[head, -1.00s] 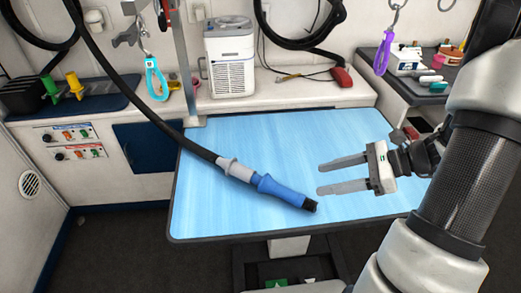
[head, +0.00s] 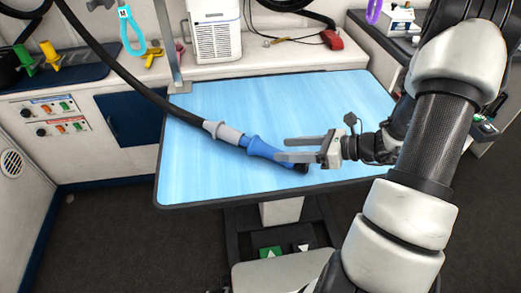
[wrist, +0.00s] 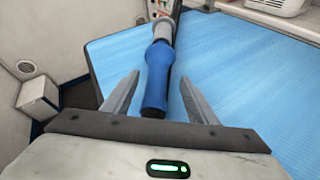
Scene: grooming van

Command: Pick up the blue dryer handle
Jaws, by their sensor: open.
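The blue dryer handle (head: 262,150) lies on the light blue table top (head: 210,185), with a grey collar (head: 222,132) joining it to a black hose. Its dark nozzle end points to the lower right. My gripper (head: 283,150) is open at the handle's nozzle end. In the wrist view the blue handle (wrist: 157,75) runs lengthwise between the two spread fingers of my gripper (wrist: 152,97). A gap shows on both sides. The near end of the handle is close to the gripper's base. I cannot tell the finger height relative to the handle.
The black hose (head: 120,75) runs from the upper left down to the table. A white boxy unit (head: 215,38) and a red-ended tool (head: 332,39) sit on the counter behind. A metal post (head: 170,45) stands at the table's back left corner. The table's right half is clear.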

